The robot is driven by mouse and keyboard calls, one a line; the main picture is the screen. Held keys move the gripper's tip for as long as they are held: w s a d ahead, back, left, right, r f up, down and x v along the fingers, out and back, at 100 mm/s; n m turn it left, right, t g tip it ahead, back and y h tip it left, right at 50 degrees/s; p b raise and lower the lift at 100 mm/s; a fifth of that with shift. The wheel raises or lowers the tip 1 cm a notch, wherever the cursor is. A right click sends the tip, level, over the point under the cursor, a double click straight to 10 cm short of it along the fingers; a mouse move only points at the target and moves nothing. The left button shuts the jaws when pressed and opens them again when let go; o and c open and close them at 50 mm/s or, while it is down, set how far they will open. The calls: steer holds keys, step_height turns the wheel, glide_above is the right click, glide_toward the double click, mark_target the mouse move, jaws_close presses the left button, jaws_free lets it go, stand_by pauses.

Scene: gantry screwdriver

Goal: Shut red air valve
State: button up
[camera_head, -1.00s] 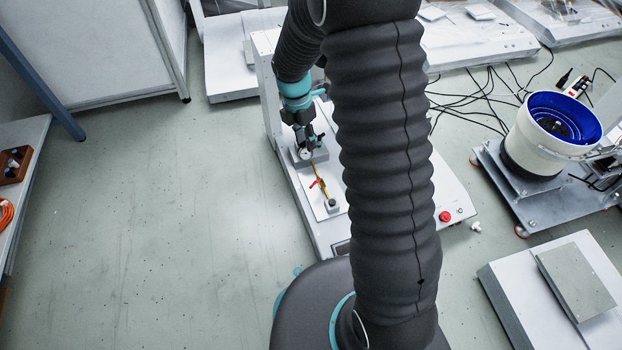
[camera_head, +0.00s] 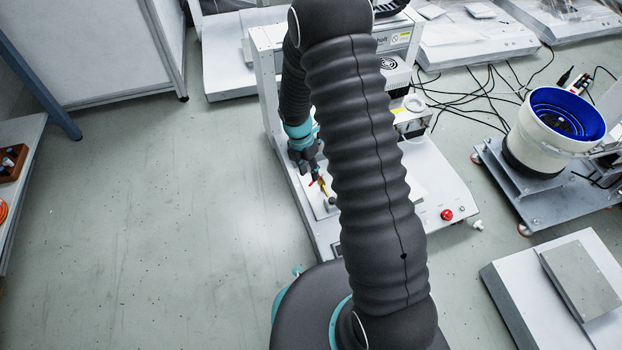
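The small red handle of the air valve (camera_head: 312,183) shows on the white base plate of the gantry machine, left of my arm. A short brass-yellow pipe (camera_head: 323,188) runs beside it to a small grey block (camera_head: 331,201). My gripper (camera_head: 314,173) points down right above the valve, its fingertips close to the red handle and the pipe. Contact cannot be told at this size. The gripper covers the far part of the pipe and the gauge. Whether its fingers are open or shut is too small to tell.
The gantry frame (camera_head: 264,92) stands behind and around my arm. A red button (camera_head: 447,214) is on the machine's front right. A blue-lined bowl feeder (camera_head: 560,125) stands at right, with loose black cables near it. The floor at left is clear.

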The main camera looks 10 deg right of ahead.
mark_target(312, 182)
steer(key=shift+s+d+f, duration=0.1)
steer(key=shift+s+f, duration=0.05)
steer(key=shift+f, duration=0.65)
steer(key=shift+s+d+f, duration=0.1)
steer(key=shift+f, duration=0.7)
jaws_close()
